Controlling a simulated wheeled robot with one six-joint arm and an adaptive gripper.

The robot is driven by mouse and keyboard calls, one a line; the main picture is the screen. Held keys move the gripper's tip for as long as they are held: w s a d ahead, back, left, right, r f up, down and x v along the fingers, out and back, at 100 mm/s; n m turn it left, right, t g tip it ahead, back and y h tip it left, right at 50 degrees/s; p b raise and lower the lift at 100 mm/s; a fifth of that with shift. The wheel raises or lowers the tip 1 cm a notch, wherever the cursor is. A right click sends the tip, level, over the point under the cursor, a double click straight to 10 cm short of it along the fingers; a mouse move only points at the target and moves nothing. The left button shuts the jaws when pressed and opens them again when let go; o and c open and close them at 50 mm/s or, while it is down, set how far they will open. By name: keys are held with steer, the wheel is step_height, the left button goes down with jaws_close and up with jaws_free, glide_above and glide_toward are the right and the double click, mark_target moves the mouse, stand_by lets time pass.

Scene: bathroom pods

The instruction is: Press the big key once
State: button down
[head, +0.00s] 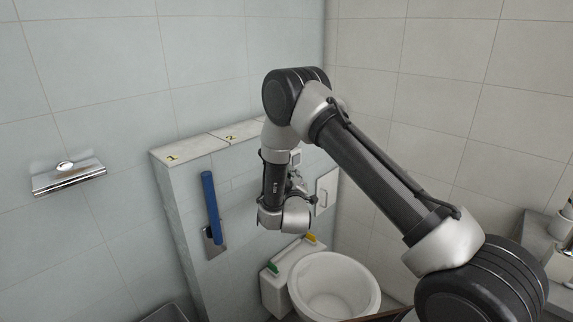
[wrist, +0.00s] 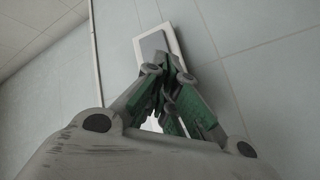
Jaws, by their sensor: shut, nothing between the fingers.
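A white wall plate (wrist: 173,38) with a grey key (wrist: 152,45) set in it shows in the wrist view, past my fingertips. My gripper (wrist: 166,78) is shut and empty, its green-sided fingers together, pointing at the plate. The fingers cover the lower part of the plate, so any other key there is hidden. I cannot tell whether the fingertips touch the key.
A white toilet (head: 292,265) stands below my wrist. A blue folded rail (head: 211,208) is on the ledge wall to the left, and a white panel (head: 328,190) to the right. A numbered ledge (head: 190,148) runs above. A metal paper holder (head: 68,177) is far left.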

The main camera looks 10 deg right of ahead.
steer(key=shift+s+d, duration=0.75)
steer(key=shift+s, duration=0.25)
steer(key=shift+s+d, duration=0.7)
steer(key=shift+s, duration=0.3)
